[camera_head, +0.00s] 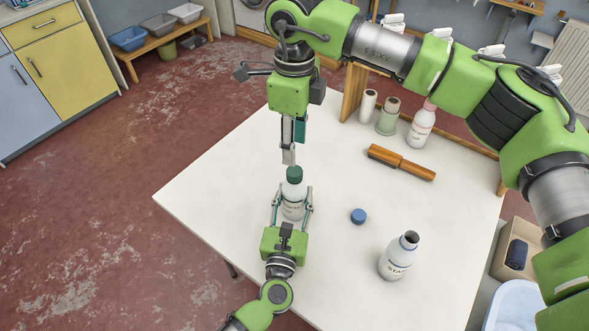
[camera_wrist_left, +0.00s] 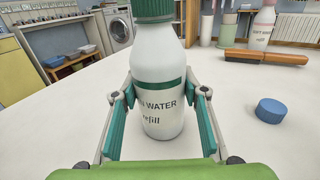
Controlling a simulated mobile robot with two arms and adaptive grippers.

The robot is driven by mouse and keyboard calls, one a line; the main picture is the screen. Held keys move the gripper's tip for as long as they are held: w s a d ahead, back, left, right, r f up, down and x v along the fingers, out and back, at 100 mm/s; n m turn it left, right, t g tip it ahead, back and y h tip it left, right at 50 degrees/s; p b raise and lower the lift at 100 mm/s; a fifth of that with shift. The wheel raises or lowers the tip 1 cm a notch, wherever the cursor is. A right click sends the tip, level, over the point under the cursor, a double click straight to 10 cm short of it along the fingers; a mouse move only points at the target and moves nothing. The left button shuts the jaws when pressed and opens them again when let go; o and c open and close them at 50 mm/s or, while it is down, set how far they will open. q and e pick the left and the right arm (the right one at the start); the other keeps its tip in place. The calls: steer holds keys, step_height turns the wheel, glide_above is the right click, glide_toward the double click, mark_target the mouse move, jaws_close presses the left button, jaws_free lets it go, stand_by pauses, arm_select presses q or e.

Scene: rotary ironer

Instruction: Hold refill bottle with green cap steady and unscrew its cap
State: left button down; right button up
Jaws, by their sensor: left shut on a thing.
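The white refill bottle (camera_head: 293,205) with a green band stands upright on the white table. Its green cap (camera_head: 294,174) is on its neck. My left gripper (camera_head: 293,201) is shut around the bottle's body. The left wrist view shows the bottle (camera_wrist_left: 158,85) between the two fingers, with the lettering "WATER refill"; the green cap (camera_wrist_left: 153,9) is cut off by the top edge. My right gripper (camera_head: 289,152) points down just above the cap. Its fingers are seen nearly edge-on, so their opening is unclear.
A blue cap (camera_head: 358,216) lies right of the bottle. An uncapped white bottle (camera_head: 398,256) stands at the front right. An orange-brown brush (camera_head: 401,162) lies farther back. A pink-capped bottle (camera_head: 421,125) stands near the back edge. The table's left part is clear.

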mark_target(294, 171)
steer(key=m, duration=2.9)
steer(key=shift+m, duration=0.4)
steer(key=shift+f+m, duration=0.3)
step_height(294, 171, down, 7)
steer(key=shift+f, duration=0.2)
